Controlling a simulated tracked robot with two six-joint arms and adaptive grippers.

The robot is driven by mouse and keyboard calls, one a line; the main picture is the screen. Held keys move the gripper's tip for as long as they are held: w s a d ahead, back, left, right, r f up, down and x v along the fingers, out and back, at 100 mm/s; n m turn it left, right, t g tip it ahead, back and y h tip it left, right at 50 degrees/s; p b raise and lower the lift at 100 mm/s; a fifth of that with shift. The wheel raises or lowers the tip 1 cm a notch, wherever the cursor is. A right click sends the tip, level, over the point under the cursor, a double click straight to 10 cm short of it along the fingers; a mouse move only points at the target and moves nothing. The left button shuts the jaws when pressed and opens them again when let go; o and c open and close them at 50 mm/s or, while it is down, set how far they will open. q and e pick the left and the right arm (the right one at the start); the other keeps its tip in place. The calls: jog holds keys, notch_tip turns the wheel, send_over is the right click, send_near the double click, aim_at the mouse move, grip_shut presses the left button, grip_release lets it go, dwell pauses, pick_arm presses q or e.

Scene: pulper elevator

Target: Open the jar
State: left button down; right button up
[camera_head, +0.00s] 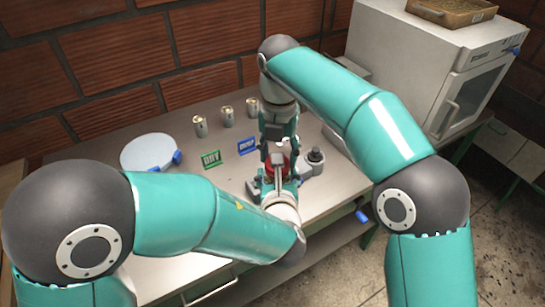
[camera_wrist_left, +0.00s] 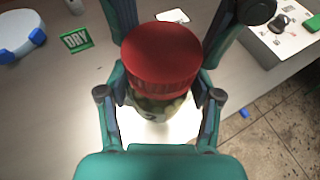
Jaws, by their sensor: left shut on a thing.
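The jar (camera_wrist_left: 155,108) has a red screw lid (camera_wrist_left: 160,55) and a clear body with greenish contents. It stands upright on the table, and the lid is on it. In the head view only part of the red lid (camera_head: 287,160) shows between the grippers. My left gripper (camera_head: 272,183) is shut on the jar's body, with one finger on each side. My right gripper (camera_head: 278,158) comes down from above at the lid. In the left wrist view its dark fingers stand on both sides of the lid; whether they grip it is unclear.
A green DRY sign (camera_head: 211,159), a blue sign (camera_head: 247,146) and several metal cans (camera_head: 227,117) stand behind. A round scale (camera_head: 150,153) is at left. A grey device (camera_head: 314,162) stands close right of the jar. A white oven (camera_head: 430,65) fills the back right.

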pick_arm(q)
jog(key=shift+d, duration=0.1)
pick_arm(e)
jog(key=shift+w+a+r, duration=0.1)
dwell(0.5)
jog(key=shift+r, duration=0.2)
pick_arm(q)
jog(key=shift+s+f, duration=0.1)
pick_arm(e)
jog(key=shift+r, duration=0.85)
